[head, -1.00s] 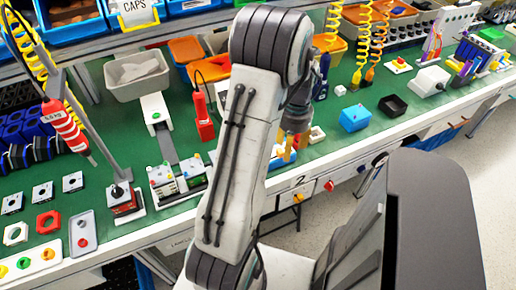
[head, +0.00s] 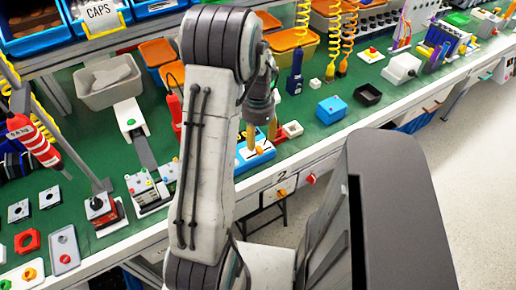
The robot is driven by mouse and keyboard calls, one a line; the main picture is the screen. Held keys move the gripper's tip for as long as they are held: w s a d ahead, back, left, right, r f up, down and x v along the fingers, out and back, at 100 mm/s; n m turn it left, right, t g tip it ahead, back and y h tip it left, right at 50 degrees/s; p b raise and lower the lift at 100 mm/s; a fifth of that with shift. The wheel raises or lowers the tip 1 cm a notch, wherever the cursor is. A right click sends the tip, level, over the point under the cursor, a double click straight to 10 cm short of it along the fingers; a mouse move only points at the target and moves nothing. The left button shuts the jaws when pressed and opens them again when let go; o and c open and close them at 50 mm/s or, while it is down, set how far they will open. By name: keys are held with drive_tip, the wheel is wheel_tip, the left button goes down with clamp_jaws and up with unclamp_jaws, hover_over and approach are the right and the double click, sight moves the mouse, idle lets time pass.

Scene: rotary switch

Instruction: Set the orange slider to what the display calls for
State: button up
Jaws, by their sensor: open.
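A blue device (head: 266,158) with a pale top lies on the green bench near its front edge, partly hidden behind my arm. It looks like the slider unit, but I cannot make out the orange slider or read any display. My gripper (head: 262,141) points down over the blue device, with its two tan fingers apart. The fingertips are at or just above the device's top; I cannot tell whether they touch it. My arm hides the left part of this area.
A grey bin (head: 108,88) is behind.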

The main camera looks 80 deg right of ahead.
sight(258, 149)
drive_tip(key=shift+f, duration=2.9)
drive_tip(key=shift+o, duration=0.3)
clamp_jaws()
drive_tip(key=shift+w+a, duration=0.1)
